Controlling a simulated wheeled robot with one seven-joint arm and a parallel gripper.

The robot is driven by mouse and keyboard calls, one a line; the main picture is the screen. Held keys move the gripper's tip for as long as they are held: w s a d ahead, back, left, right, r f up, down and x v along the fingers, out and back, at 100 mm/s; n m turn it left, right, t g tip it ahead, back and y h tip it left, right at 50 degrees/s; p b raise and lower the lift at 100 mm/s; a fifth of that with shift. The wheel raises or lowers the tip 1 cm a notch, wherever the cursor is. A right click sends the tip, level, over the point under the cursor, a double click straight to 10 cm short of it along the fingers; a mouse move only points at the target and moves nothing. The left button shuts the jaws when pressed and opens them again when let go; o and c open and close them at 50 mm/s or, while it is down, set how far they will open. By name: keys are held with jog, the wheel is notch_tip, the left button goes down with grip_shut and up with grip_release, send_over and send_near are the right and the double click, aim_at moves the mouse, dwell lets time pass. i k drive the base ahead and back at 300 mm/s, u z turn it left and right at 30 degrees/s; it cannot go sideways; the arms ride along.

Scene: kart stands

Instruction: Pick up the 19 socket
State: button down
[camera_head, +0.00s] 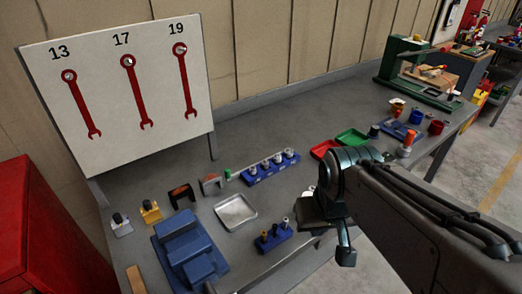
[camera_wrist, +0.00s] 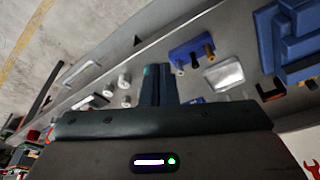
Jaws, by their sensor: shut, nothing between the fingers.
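A long blue rail (camera_head: 262,174) holds several upright grey sockets (camera_head: 277,158) on the bench in the head view. No size marking is readable, so I cannot tell which is the 19 socket. My gripper (camera_head: 346,258) is to the right of the rail, over the bench's front edge. In the wrist view its dark fingers (camera_wrist: 157,70) are together with nothing between them. Several pale cylindrical pieces (camera_wrist: 125,80) show beside the fingers in the wrist view; I cannot tell if they are sockets. My arm hides part of the bench in the head view.
A small blue holder (camera_head: 273,239) with upright pieces, a metal tray (camera_head: 235,212) and a blue stepped block (camera_head: 188,250) stand left of my gripper. Red (camera_head: 323,149) and green (camera_head: 352,137) trays lie behind my arm. A wrench board (camera_head: 120,95) stands at the back.

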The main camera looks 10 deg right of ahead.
aim_at(265, 163)
jog(key=k, duration=0.5)
jog(key=z, duration=1.6)
jog(key=i, duration=1.3)
jog(key=u, duration=3)
jog(key=i, duration=0.5)
